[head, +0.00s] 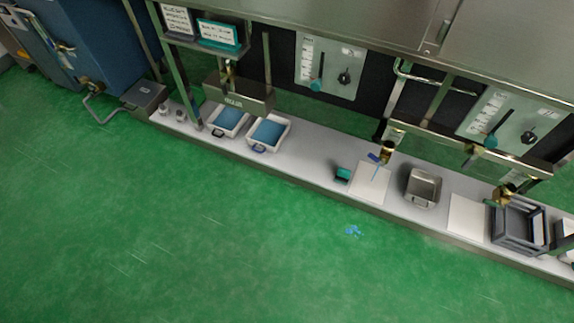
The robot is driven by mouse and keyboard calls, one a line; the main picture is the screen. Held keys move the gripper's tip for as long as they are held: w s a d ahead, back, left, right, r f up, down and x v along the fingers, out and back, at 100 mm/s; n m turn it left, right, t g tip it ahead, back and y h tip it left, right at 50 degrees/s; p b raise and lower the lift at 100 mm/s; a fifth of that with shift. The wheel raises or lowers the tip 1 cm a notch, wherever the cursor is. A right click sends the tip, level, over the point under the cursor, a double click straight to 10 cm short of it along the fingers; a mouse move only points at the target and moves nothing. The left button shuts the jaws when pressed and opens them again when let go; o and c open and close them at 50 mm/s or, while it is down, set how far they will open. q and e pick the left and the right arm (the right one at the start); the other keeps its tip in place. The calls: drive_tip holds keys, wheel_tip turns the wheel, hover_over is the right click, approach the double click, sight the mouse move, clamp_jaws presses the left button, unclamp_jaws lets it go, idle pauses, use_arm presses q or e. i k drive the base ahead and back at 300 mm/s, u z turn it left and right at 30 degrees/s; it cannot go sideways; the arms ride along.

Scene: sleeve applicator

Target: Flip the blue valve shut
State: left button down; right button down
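A thin blue streak like liquid (376,172) shows below the tap, over a white sheet (369,185). Neither of my grippers is in view.
Two white trays with blue contents (268,133) stand left on the shelf (305,167). A teal box (343,175), a metal container (424,187) and a grey crate (520,226) stand along it. The green floor in front is open.

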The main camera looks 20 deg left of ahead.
sight(371, 155)
drive_tip(key=z, duration=0.95)
drive_tip(key=k, duration=0.15)
drive_tip(key=u, duration=2)
drive_tip(key=i, duration=0.9)
drive_tip(key=z, duration=1.05)
drive_tip(key=i, duration=0.8)
drive_tip(key=z, duration=0.9)
